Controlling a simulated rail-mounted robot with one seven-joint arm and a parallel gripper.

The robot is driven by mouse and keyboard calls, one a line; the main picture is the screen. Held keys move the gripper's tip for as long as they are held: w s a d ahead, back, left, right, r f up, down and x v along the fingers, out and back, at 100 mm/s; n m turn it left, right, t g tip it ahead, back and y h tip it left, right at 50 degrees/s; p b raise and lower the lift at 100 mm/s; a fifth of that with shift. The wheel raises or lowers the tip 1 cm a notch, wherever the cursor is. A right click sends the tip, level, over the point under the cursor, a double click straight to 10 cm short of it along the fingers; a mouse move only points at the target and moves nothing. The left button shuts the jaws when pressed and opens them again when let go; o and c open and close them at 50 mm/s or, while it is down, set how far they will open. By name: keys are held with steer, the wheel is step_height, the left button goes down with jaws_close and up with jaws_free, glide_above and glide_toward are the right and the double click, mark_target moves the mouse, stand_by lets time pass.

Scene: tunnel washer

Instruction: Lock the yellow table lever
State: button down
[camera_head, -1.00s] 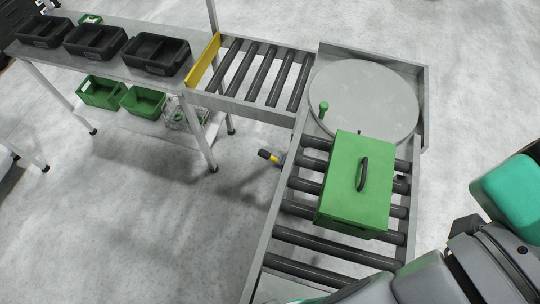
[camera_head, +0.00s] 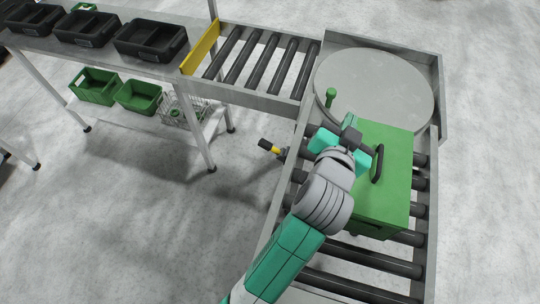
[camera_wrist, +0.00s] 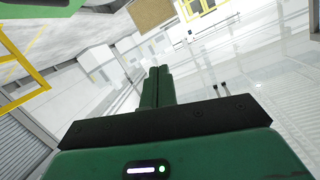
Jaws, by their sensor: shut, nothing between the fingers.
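The table lever (camera_head: 271,147), with a black grip and a yellow section, sticks out from the left side of the roller conveyor (camera_head: 262,228). My gripper (camera_head: 349,122) is to the right of the lever, by the upper left corner of the green box (camera_head: 385,185). In the wrist view my gripper's fingers (camera_wrist: 157,80) are together and hold nothing. The lever does not show in the wrist view. Whether the gripper touches the box cannot be told.
The green box, with a black handle, sits on the rollers below the round turntable (camera_head: 375,85). A green-knobbed pin (camera_head: 331,96) stands at the turntable's left edge. A yellow stop plate (camera_head: 200,48) ends the upper conveyor. Floor left of the lever is clear.

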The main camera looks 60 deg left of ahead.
steer(key=s+a+f+g+b, duration=0.1)
steer(key=s+a+f+g, duration=0.1)
steer(key=f, duration=0.6)
steer(key=s+a+f+g+b, duration=0.2)
steer(key=s+a+f, duration=0.2)
steer(key=f, duration=0.4)
steer(key=s+a+f+n+g+y+b, duration=0.1)
steer(key=s+a+f+g, duration=0.1)
steer(key=s+f, duration=0.3)
step_height(320, 180, down, 4)
steer(key=shift+s+a+r+g, duration=0.25)
steer(key=shift+a+g, duration=0.15)
steer(key=shift+a, duration=0.4)
steer(key=b, duration=0.2)
glide_toward(270, 148)
steer(key=w+a+r, duration=0.2)
steer(key=w+a, duration=0.1)
steer(key=a, duration=0.1)
steer(key=a+f, duration=0.1)
steer(key=f, duration=0.1)
steer(key=a+f, duration=0.1)
steer(key=shift+s+a+f, duration=0.1)
steer(key=shift+a+f, duration=0.05)
steer(key=shift+f, duration=0.25)
